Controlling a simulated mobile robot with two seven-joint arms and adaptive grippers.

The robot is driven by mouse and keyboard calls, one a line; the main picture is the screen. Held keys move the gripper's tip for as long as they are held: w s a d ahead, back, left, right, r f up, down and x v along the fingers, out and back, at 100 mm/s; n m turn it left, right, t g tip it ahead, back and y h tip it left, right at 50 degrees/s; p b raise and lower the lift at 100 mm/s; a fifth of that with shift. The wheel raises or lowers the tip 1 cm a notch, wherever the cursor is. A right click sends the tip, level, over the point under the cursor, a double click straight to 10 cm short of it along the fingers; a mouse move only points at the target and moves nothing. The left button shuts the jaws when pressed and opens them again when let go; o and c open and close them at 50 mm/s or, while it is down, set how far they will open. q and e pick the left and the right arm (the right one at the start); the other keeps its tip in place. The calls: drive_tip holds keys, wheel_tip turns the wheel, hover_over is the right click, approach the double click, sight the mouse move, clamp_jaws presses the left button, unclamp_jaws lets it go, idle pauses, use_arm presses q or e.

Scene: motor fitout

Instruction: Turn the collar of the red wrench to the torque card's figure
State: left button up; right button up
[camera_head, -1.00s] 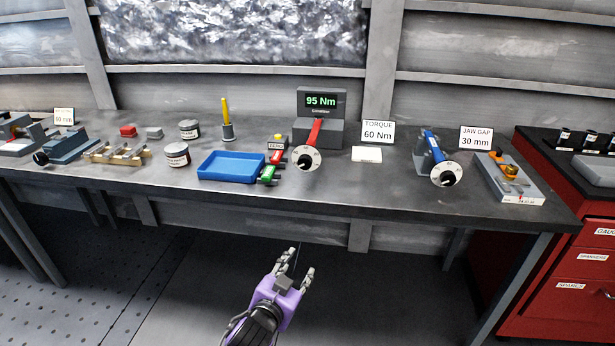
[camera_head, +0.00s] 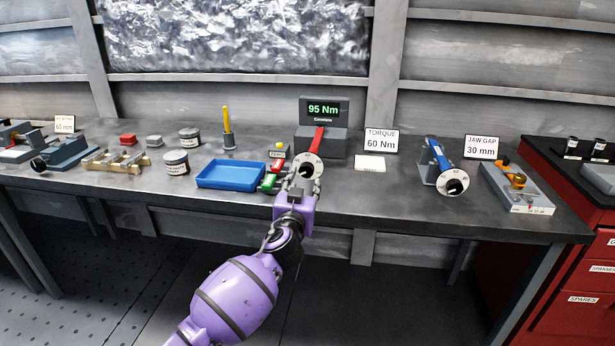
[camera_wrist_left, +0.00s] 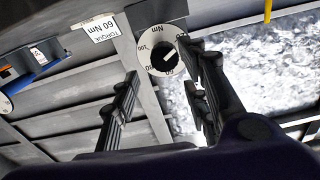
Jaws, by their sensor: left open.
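The red wrench (camera_head: 318,140) lies in its grey tester, its end toward me. Its white scale collar (camera_head: 309,166) has a dark hub. The tester display (camera_head: 323,109) reads 95 Nm. The torque card (camera_head: 381,140) reads 60 Nm. My left gripper (camera_head: 299,181) is open at the collar, its fingers partly overlapping it in the head view. In the left wrist view, the collar (camera_wrist_left: 151,58) shows upside down beyond the two spread fingers (camera_wrist_left: 160,97), with a pale mark on its hub. I cannot tell whether the fingers touch it. My right gripper is out of view.
A green and red piece (camera_head: 271,180) and a blue tray (camera_head: 231,175) lie close left of the collar. A blue wrench (camera_head: 438,158) in a stand and the jaw gap fixture (camera_head: 518,190) are to the right.

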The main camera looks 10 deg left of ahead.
sight(308, 172)
use_arm(q)
drive_tip(key=shift+w, duration=2.7)
drive_tip(key=c, duration=1)
